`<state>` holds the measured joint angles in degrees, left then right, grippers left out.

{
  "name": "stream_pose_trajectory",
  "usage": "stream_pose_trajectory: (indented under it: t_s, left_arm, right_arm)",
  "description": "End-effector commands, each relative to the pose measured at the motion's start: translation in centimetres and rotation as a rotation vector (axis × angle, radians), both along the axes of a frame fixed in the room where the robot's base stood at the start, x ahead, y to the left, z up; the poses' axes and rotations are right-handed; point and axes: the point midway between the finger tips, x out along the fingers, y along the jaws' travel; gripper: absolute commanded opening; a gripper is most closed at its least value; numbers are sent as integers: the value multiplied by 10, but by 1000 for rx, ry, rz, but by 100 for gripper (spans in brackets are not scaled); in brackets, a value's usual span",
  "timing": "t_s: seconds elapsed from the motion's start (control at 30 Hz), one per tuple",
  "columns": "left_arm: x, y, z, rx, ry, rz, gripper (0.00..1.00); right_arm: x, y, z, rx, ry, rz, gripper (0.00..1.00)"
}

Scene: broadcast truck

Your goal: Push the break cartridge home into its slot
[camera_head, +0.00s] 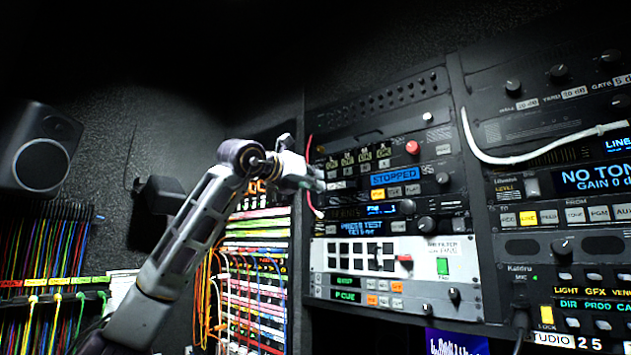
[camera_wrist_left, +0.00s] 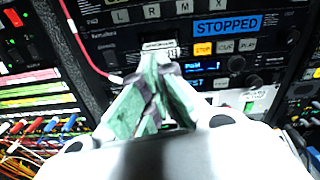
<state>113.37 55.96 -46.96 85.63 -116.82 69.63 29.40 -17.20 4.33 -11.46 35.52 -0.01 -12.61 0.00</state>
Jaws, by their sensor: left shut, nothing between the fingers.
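My left gripper (camera_head: 316,181) reaches in from the left to the left part of the rack unit with the blue STOPPED display (camera_head: 392,176). Its fingers are shut and empty; in the left wrist view the greenish fingertips (camera_wrist_left: 156,62) meet just below a small pale labelled piece (camera_wrist_left: 158,45). This piece sits left of the STOP button and may be the end of the cartridge in its slot. The fingertips cover part of that area, so I cannot tell whether they touch it or how far it sticks out. My right gripper is not in view.
A red cable (camera_wrist_left: 82,45) hangs just left of the gripper. A patch bay with many coloured cables (camera_head: 255,290) fills the lower left. A red round button (camera_head: 412,147) and knobs stick out of the rack. A white cable (camera_head: 540,153) hangs across the right rack.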

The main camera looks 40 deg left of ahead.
Motion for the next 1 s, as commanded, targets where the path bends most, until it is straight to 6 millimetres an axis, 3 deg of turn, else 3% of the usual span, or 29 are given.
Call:
stream_pose_trajectory:
  t_s: [0.47, 1.0]
  left_arm:
    - [9, -1, 1, 0, 1, -1, 0]
    - [51, -4, 2, 0, 0, 0, 0]
  right_arm:
    - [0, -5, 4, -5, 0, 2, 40]
    - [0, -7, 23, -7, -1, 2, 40]
